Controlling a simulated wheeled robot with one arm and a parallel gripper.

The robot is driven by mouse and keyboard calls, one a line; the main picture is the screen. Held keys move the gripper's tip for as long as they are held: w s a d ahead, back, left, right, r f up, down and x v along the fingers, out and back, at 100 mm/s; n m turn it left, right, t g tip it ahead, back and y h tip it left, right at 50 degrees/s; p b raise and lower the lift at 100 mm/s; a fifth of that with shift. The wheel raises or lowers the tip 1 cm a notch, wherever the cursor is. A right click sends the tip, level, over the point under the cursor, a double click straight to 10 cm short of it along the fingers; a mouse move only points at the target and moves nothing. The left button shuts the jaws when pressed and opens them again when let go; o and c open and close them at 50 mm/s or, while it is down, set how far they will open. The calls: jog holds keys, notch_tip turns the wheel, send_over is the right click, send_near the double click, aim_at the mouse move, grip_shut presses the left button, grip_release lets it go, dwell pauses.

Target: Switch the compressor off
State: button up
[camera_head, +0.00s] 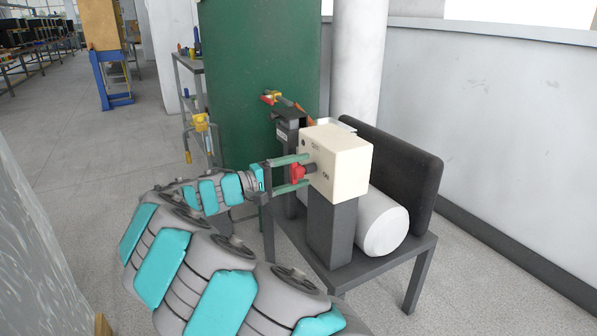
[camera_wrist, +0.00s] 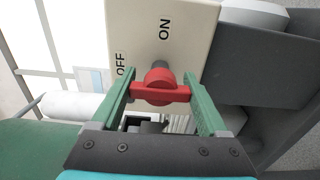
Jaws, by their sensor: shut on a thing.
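The compressor's switch box (camera_head: 345,165) is a cream box on a dark grey post. The wrist view shows its face (camera_wrist: 190,35) with ON printed at the top and OFF at the left. A red rotary knob (camera_wrist: 160,92) stands out from this face; it also shows in the head view (camera_head: 297,172). Its bar lies crosswise between the green fingers of my gripper (camera_wrist: 160,101), which is shut on the bar's two ends. In the head view my gripper (camera_head: 300,173) reaches the box from the left. I cannot tell which label the knob points to.
The post stands on a dark table (camera_head: 385,268) beside a white cylinder (camera_head: 383,228) and a black upright panel (camera_head: 400,170). A green column (camera_head: 250,60) and a shelf rack (camera_head: 188,75) stand behind. Open floor (camera_head: 60,140) lies to the left.

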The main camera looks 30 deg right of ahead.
aim_at(291, 173)
jog(key=o, duration=1.2)
jog(key=shift+o, duration=0.2)
jog(key=a, duration=0.8)
jog(key=shift+s+b, duration=0.1)
jog(key=shift+b, duration=0.3)
jog(key=shift+d, duration=0.1)
